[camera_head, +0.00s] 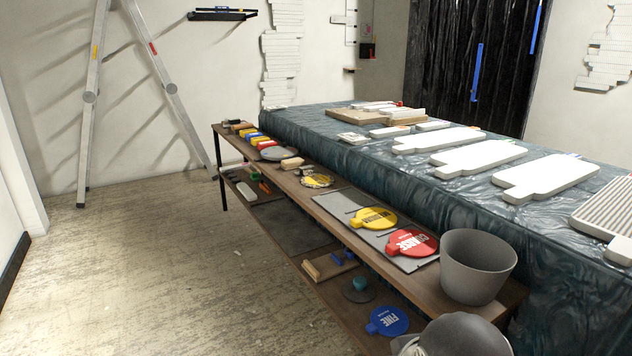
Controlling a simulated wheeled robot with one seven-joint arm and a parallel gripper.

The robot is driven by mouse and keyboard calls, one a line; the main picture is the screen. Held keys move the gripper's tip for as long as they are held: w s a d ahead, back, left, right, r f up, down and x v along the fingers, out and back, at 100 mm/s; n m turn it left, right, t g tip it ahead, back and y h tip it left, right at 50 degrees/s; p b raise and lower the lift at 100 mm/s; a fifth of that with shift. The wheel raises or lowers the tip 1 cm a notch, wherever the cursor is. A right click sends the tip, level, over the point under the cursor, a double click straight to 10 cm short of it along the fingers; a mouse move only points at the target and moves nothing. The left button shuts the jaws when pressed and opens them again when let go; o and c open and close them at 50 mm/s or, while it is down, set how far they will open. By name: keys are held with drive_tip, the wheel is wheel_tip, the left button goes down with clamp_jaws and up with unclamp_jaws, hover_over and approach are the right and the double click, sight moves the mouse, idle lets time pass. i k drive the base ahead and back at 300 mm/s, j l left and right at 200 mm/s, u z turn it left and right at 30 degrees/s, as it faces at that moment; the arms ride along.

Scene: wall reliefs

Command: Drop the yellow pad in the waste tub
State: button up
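A round yellow pad (374,218) with dark lettering and a small tab lies on a grey sheet on the upper shelf of the bench. A second round yellow piece (317,181), patchy and with dark marks, lies farther back on the same shelf; I cannot tell if it is also a pad. A grey open tub (477,268) stands upright at the near end of the shelf, right of a red pad (411,243). The tub's inner floor is hidden.
A blue pad (387,321) and small tools lie on the lower shelf. White boards (478,157) rest on the sheet-covered table (330,136) behind. A ladder (165,85) leans at the back left. The floor (150,270) at left is clear.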

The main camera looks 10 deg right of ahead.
sight(310, 180)
drive_tip(key=i+j+z, duration=0.15)
drive_tip(key=i+j, duration=0.15)
drive_tip(key=i+j+z, duration=0.2)
drive_tip(key=i+j, duration=0.15)
drive_tip(key=i+j+z, duration=0.15)
drive_tip(key=i+j, duration=0.2)
drive_tip(key=i+j+z, duration=0.2)
drive_tip(key=i+j, duration=0.15)
drive_tip(key=i+j+z, duration=0.15)
drive_tip(key=i+j, duration=0.15)
drive_tip(key=j, duration=0.25)
drive_tip(key=i+j+z, duration=0.15)
drive_tip(key=j, duration=0.35)
drive_tip(key=i, duration=0.1)
